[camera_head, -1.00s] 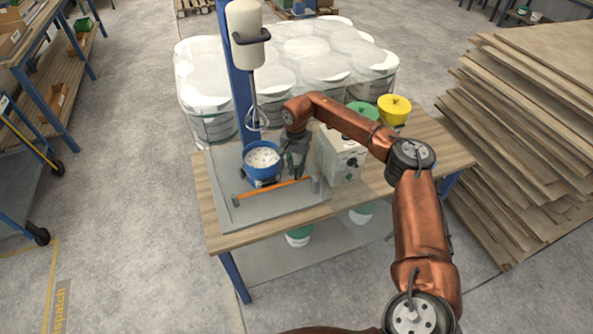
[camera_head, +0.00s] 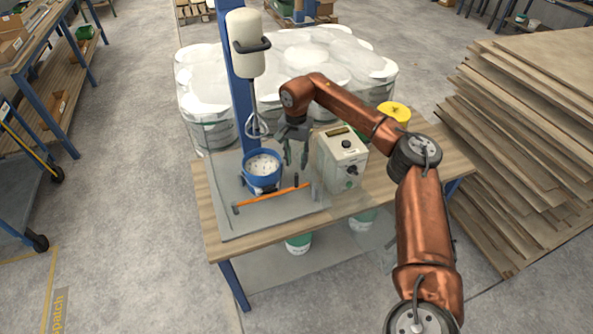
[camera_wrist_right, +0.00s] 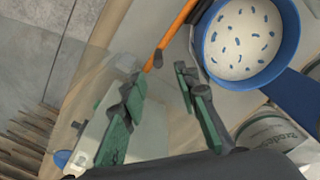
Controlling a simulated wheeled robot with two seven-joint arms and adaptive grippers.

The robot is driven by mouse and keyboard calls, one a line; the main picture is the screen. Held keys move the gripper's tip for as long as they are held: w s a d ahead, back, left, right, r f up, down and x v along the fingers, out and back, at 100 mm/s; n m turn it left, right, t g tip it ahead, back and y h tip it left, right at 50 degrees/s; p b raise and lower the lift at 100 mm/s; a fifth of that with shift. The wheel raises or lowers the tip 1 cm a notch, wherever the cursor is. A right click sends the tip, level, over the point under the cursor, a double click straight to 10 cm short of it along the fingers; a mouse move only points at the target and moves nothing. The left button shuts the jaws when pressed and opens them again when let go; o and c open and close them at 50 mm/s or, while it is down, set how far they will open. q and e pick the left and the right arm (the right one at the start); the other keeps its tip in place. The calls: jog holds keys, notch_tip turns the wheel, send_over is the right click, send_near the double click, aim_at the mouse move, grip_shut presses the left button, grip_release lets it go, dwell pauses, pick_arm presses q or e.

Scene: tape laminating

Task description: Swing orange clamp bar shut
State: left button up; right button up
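The orange clamp bar (camera_head: 272,196) lies across the grey base plate (camera_head: 235,224), in front of the blue bowl (camera_head: 262,181). A small dark upright piece stands near its right end. My right gripper (camera_head: 296,162) is above and behind that right end, apart from the bar, with its fingers pointing down. In the right wrist view, the two green-padded fingers (camera_wrist_right: 160,100) are spread with nothing between them. Part of the orange bar (camera_wrist_right: 176,34) with a dark end shows beyond the fingertips, beside the bowl (camera_wrist_right: 283,60) of blue-specked white material. My left gripper is not in view.
A mixer (camera_head: 247,45) on a blue post hangs over the bowl, its whisk beside my gripper. A pale control box (camera_head: 343,158) stands close to the right of my gripper. White buckets stand behind the table.

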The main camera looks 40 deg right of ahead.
jog(key=shift+r, duration=1.55)
